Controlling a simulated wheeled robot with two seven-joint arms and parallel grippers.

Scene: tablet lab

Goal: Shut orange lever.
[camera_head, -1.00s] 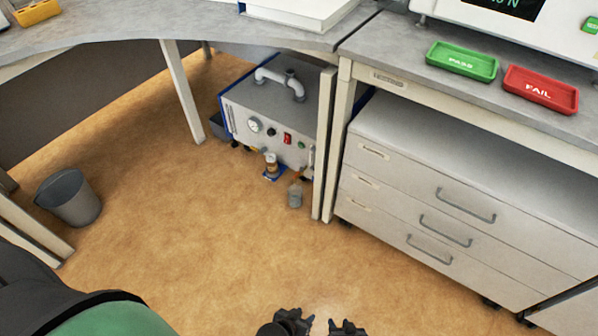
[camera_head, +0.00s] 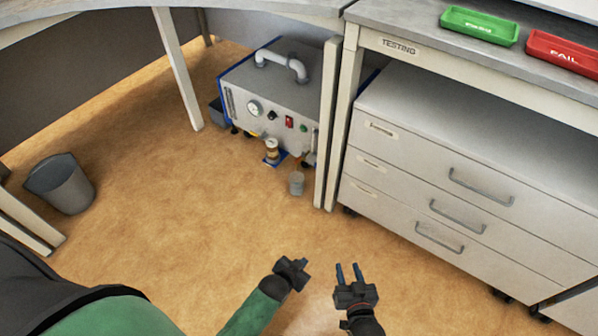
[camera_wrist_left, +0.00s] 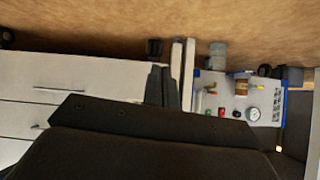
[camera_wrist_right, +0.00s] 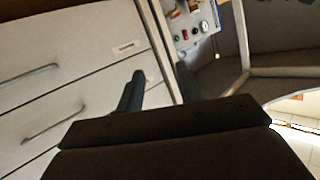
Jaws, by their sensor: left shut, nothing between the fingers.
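A grey pump cabinet (camera_head: 275,85) stands on the floor under the bench, with a gauge, a red switch and a green button on its front. It also shows upside down in the left wrist view (camera_wrist_left: 232,112). Small orange-yellow parts (camera_wrist_left: 262,87) sit low on its front; they are too small to tell which is the orange lever or how it is set. My left gripper (camera_head: 305,263) is shut and empty, in front of the cabinet and well short of it. My right gripper (camera_head: 348,268) is open and empty, just right of the left one.
A grey cup (camera_head: 296,183) stands on the floor before the cabinet. A bench leg (camera_head: 330,130) and a white drawer unit (camera_head: 440,180) stand right of it. A grey bin (camera_head: 62,184) is at the left. The floor between is clear.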

